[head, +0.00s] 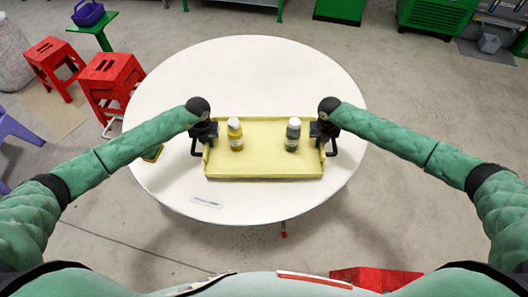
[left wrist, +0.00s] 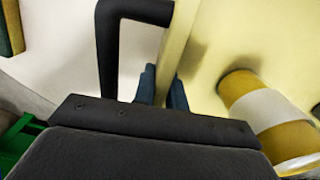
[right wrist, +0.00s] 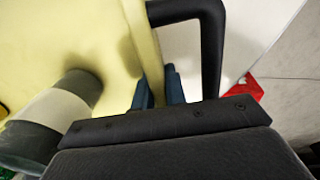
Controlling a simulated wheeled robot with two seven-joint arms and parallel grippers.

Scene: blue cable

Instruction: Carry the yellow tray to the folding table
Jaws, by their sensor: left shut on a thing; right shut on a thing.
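The yellow tray (head: 264,165) is over the white round table (head: 250,75) in the head view. I cannot tell whether it rests on the tabletop or is just above it. A yellow bottle (head: 235,135) stands on its left part and a grey bottle (head: 292,135) on its right part, both upright. My left gripper (head: 207,140) is shut on the tray's left wall, which also shows in the left wrist view (left wrist: 180,40). My right gripper (head: 323,138) is shut on the tray's right wall, seen in the right wrist view (right wrist: 150,60).
Red step stools (head: 108,85) stand at the left of the table, with a purple stool (head: 15,135) further left. A small yellow-and-dark object (head: 153,153) and a pale strip (head: 206,202) lie near the table's left side. Green equipment (head: 437,17) stands at the back right.

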